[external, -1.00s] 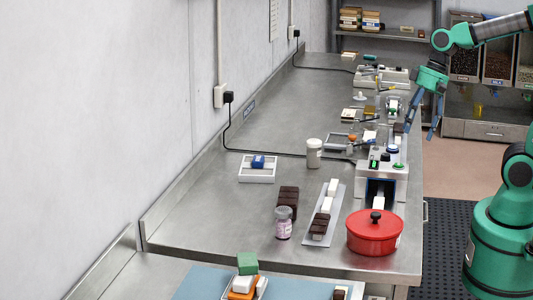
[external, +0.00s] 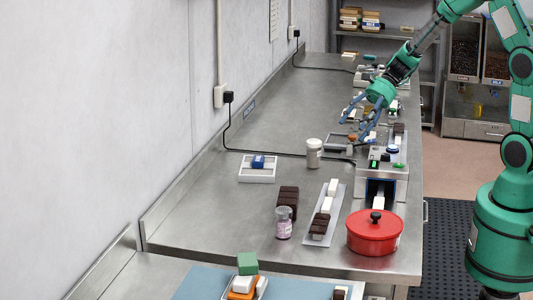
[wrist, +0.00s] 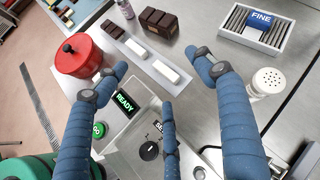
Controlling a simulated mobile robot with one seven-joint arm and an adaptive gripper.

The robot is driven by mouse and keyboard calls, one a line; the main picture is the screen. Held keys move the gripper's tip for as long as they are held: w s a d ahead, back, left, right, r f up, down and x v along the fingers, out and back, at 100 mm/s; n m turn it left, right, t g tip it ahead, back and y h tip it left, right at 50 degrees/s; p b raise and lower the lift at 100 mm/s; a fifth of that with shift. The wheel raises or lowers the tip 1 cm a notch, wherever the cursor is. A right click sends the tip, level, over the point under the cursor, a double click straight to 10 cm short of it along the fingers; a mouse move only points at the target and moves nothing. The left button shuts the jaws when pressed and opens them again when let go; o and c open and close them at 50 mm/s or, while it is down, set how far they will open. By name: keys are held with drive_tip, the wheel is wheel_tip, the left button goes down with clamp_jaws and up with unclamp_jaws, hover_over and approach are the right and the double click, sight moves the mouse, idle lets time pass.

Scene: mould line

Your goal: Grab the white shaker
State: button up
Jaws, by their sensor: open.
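The white shaker (external: 314,153) stands upright on the steel bench, left of the small machine in the external view. In the wrist view its perforated top (wrist: 268,80) shows at the right, just beyond my right-hand finger, which hides part of its body. My gripper (external: 354,131) is open and empty, above the bench behind and to the right of the shaker in the external view. In the wrist view its blue fingers (wrist: 160,85) are spread over the machine, apart from the shaker.
The machine (external: 383,172) with a green READY display stands right of the shaker. A red pot (external: 374,238), a tray of chocolate and white bars (external: 314,242) and a jar (external: 283,226) stand nearer. A grey tray (external: 243,178) lies left. A black cable crosses behind the shaker.

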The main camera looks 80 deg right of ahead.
drive_tip(key=w+d+f+m+t+p, duration=0.25)
drive_tip(key=d+f+m, duration=0.2)
drive_tip(key=d, duration=0.45)
drive_tip(key=m+t+h, duration=0.1)
drive_tip(key=m+t, duration=0.2)
drive_tip(key=m, duration=0.2)
approach(318, 151)
drive_tip(key=s+d+r, duration=0.1)
drive_tip(key=s+d, duration=0.2)
drive_tip(key=shift+w+d+r, duration=0.15)
drive_tip(key=shift+d+r, duration=0.05)
drive_tip(key=shift+w+a, duration=0.1)
drive_tip(key=shift+b+x, duration=0.35)
drive_tip(key=shift+x, duration=3.85)
drive_tip(key=shift+f, duration=0.2)
drive_tip(key=b+x, duration=0.1)
drive_tip(key=x, duration=0.3)
drive_tip(key=shift+f, duration=0.25)
drive_tip(key=shift+w+a, duration=0.2)
drive_tip(key=shift+w, duration=0.25)
